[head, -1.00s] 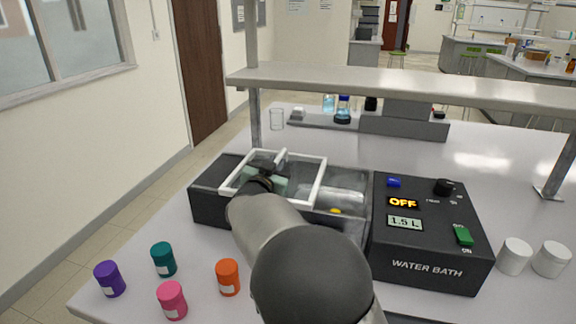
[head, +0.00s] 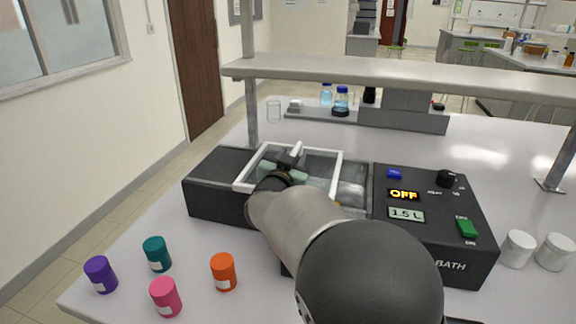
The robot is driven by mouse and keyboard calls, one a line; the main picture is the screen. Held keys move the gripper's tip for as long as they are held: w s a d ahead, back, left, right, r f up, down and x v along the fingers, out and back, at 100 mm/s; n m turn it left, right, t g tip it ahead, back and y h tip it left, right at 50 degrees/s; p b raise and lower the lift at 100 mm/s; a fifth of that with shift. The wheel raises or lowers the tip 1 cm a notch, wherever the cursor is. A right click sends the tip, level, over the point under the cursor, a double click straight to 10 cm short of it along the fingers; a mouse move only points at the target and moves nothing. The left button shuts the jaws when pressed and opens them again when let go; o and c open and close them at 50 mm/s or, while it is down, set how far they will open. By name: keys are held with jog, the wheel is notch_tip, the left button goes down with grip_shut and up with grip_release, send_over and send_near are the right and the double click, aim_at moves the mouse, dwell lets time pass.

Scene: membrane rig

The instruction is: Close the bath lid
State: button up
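The water bath (head: 212,207) is a dark box with a control panel on its right. Its lid (head: 339,170), a clear pane in a white frame, lies over the middle of the bath. A strip of the basin (head: 354,190) shows uncovered between the lid's right edge and the panel. The lid's white handle (head: 297,149) stands up near the lid's back. My gripper (head: 288,164) is at the handle, low over the lid. Its fingers are small, dark and partly hidden by my arm, so I cannot tell whether they grip the handle.
Purple (head: 101,274), teal (head: 157,254), pink (head: 165,297) and orange (head: 223,271) jars stand at front left. Two white jars (head: 517,249) (head: 556,251) stand right of the panel. A raised shelf (head: 400,82) crosses behind the bath. The display (head: 403,195) reads OFF.

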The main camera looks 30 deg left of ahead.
jog(key=s+d+b, duration=0.1)
jog(key=s+d, duration=0.2)
jog(key=s, duration=1.4)
jog(key=shift+d+b, duration=0.2)
jog(key=shift+b, duration=0.2)
